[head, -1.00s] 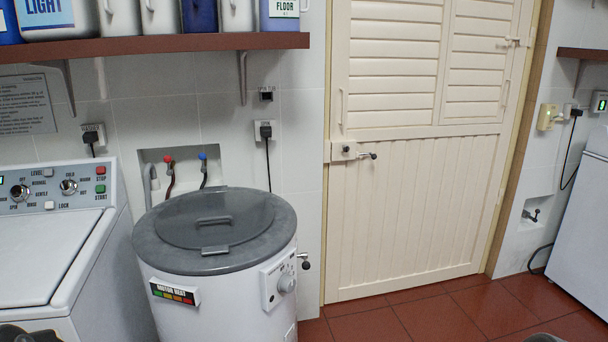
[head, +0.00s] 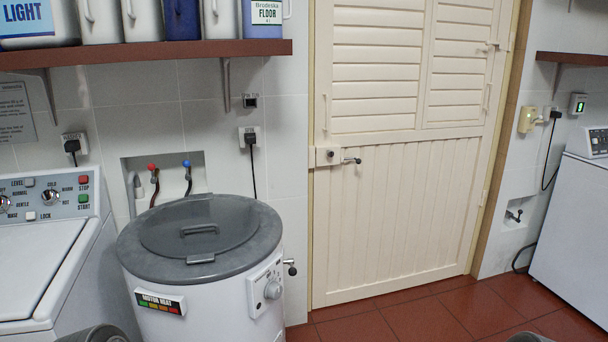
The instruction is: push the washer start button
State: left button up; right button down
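The white top-loading washer (head: 45,270) stands at the left edge, partly cut off, with its lid shut. Its grey control panel (head: 62,205) faces me. The green start button (head: 84,200) is at the panel's right end, just below the red stop button (head: 84,181). Nothing covers either button. Neither of my grippers can be made out. Only rounded dark parts, likely of my own arms, show at the bottom edge.
A round spinner tub (head: 205,250) with a grey lid stands right of the washer. A shelf (head: 150,52) with bottles hangs above. A cream door (head: 405,220) is shut behind. Another white appliance (head: 575,230) stands far right. Red tiled floor (head: 400,322) is clear before the door.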

aim_at(82, 198)
jog(key=u, duration=1.85)
